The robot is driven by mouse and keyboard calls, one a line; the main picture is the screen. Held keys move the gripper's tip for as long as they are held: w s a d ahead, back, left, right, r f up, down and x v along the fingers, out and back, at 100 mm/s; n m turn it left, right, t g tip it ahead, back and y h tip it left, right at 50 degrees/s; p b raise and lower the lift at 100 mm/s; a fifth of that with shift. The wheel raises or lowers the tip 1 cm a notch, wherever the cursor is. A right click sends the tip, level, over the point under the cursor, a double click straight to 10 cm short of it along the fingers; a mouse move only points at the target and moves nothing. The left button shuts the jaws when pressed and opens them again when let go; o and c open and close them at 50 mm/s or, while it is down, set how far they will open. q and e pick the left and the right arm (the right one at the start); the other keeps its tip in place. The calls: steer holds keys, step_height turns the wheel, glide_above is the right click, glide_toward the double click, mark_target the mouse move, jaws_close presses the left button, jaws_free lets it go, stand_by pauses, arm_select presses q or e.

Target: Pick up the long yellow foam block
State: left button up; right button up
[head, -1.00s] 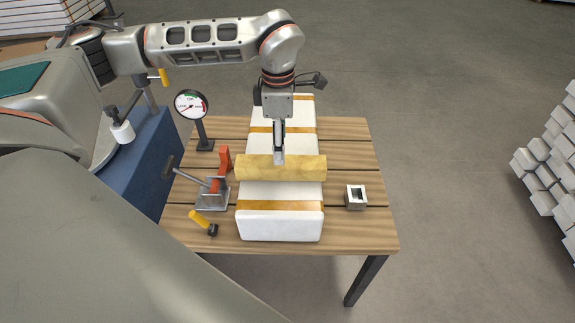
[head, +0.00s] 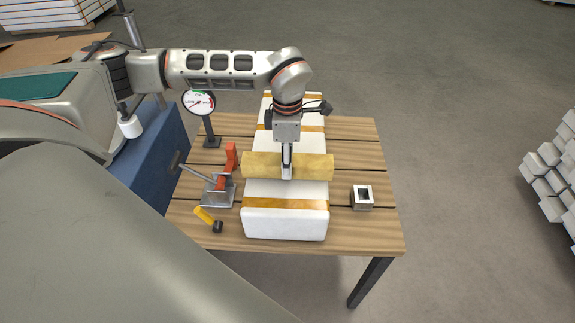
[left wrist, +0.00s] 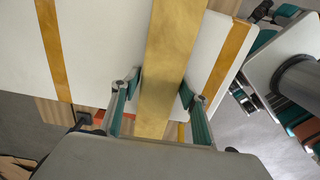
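The long yellow foam block (head: 315,168) lies crosswise on a white block with orange bands (head: 286,225) on the slatted table. My left gripper (head: 287,175) points down over the middle of the foam block, with its near finger in front of the block's front face. In the left wrist view the foam block (left wrist: 170,50) runs between the two finger pads of the left gripper (left wrist: 161,90). The foam block rests on the white block. My right gripper is not in view.
A red-handled toggle clamp (head: 220,188), a yellow-handled tool (head: 208,219) and a dial gauge (head: 199,104) stand left of the white block. A small metal square piece (head: 362,197) lies to its right. The table (head: 360,150) is otherwise clear on the right.

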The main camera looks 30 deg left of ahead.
arm_select(q)
steer(key=c, duration=0.3)
